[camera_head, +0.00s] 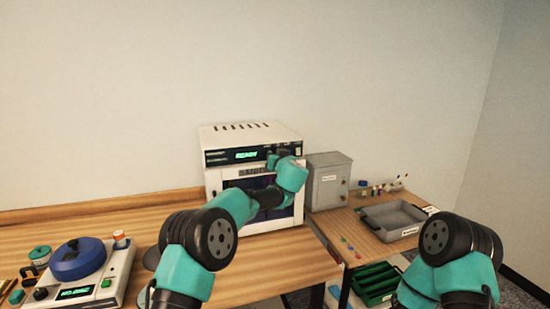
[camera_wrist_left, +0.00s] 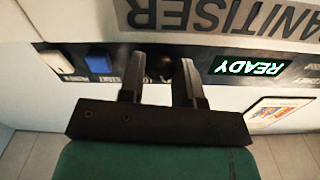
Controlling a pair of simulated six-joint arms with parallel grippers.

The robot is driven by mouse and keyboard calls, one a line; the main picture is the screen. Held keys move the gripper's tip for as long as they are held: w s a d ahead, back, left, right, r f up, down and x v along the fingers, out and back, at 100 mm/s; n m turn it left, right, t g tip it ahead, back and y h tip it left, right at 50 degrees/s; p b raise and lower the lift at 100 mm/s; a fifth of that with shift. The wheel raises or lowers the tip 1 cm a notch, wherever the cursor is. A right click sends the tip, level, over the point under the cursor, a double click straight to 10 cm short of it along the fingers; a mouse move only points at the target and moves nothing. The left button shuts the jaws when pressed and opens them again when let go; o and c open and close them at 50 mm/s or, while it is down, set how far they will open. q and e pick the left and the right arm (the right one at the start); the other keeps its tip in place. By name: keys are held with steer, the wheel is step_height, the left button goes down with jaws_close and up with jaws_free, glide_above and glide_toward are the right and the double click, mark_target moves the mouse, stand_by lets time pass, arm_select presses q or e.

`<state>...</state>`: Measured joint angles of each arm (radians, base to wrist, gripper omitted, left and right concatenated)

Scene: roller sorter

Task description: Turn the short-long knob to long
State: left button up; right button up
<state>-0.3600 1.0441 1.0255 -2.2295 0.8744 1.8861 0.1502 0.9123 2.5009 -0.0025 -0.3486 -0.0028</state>
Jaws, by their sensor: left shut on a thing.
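The white sanitiser (camera_head: 245,134) stands at the back of the table, with a dark control strip and a green READY display (camera_head: 246,155). In the left wrist view the display (camera_wrist_left: 250,67) is right of my fingers. My left gripper (camera_wrist_left: 162,66) is at the control strip, its two fingers shut on the dark knob (camera_wrist_left: 160,62). The knob is mostly hidden between the fingers, and its short-long marks and pointer cannot be read. In the head view my left wrist covers the knob. My right gripper is not in view; only my right arm shows at the lower right.
A white button (camera_wrist_left: 56,62) and a blue button (camera_wrist_left: 99,62) sit left of the knob in the wrist view. A grey box (camera_head: 328,181) stands right of the sanitiser. A blue-lidded device (camera_head: 78,259) is at the left, and a grey tray (camera_head: 395,220) at the right.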

arm_select(q)
steer(key=shift+m, duration=2.1)
steer(key=o, duration=0.9)
steer(key=shift+n, duration=0.3)
steer(key=s+d+n, duration=0.3)
steer(key=s, duration=0.5)
steer(key=s+d+n, duration=0.2)
steer(key=s, duration=0.6)
steer(key=s+a+f+m+g+h, duration=0.1)
steer(key=s+a+f+g, duration=0.1)
steer(key=f, duration=0.4)
steer(key=s+a+f+m+g+h, duration=0.1)
steer(key=s+a+f+g, duration=0.1)
steer(key=a+f+g, duration=0.2)
steer(key=s+a+f+m+g+h, duration=0.1)
steer(key=a+f+m+g, duration=0.1)
steer(key=f, duration=0.8)
steer(key=shift+s+a+f+g, duration=0.15)
steer(key=shift+s+a+g, duration=0.05)
steer(key=shift+a+g, duration=0.3)
steer(key=shift+s+a+f+g, duration=0.1)
steer(key=shift+s+a+g, duration=0.1)
steer(key=shift+a+g, duration=0.25)
